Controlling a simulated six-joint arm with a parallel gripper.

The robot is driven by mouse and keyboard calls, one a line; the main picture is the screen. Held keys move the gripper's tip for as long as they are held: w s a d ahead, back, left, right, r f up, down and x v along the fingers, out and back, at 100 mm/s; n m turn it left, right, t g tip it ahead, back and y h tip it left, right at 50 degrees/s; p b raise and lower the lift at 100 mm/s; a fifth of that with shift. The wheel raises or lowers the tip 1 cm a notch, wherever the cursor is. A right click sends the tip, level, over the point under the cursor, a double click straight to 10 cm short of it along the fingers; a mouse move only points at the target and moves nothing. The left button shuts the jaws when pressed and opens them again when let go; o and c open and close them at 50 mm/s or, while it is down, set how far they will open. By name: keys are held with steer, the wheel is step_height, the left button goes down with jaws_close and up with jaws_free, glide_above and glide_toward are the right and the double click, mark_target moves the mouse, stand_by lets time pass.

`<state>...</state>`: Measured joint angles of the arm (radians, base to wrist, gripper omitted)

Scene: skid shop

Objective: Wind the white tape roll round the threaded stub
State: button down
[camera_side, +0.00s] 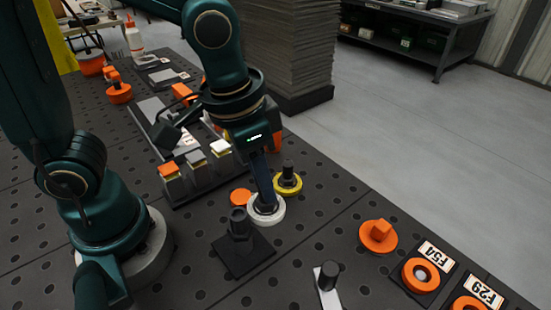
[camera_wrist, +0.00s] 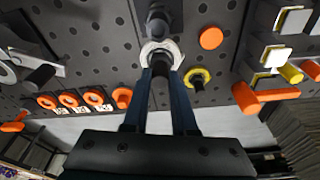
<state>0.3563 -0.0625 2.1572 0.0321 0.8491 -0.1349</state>
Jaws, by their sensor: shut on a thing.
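The white tape roll (camera_side: 266,215) is at the tips of my gripper (camera_side: 264,200), just right of the threaded stub. In the wrist view the roll (camera_wrist: 160,47) is a pale ring, and the fingers of my gripper (camera_wrist: 161,72) are closed around a dark core at its near side. The threaded stub (camera_side: 239,222) is a dark upright post on a dark square plate. In the wrist view the stub (camera_wrist: 157,22) stands just beyond the roll. I cannot tell whether the roll touches the stub or the bench.
A yellow roll (camera_side: 289,185) with a dark stem is close behind the white roll. An orange disc (camera_side: 240,197) lies near the stub. A rack with several blocks (camera_side: 197,168) stands behind. Orange rings (camera_side: 421,274) and a knob (camera_side: 378,236) are at right on the perforated bench.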

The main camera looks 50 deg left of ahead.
steer(key=shift+d, duration=0.1)
steer(key=shift+s+d, duration=0.25)
steer(key=shift+d, duration=0.55)
steer(key=shift+d, duration=0.1)
steer(key=shift+s+d, duration=0.6)
steer(key=shift+d, duration=0.05)
steer(key=shift+s+d, duration=0.4)
steer(key=shift+s, duration=0.4)
steer(key=shift+s, duration=0.1)
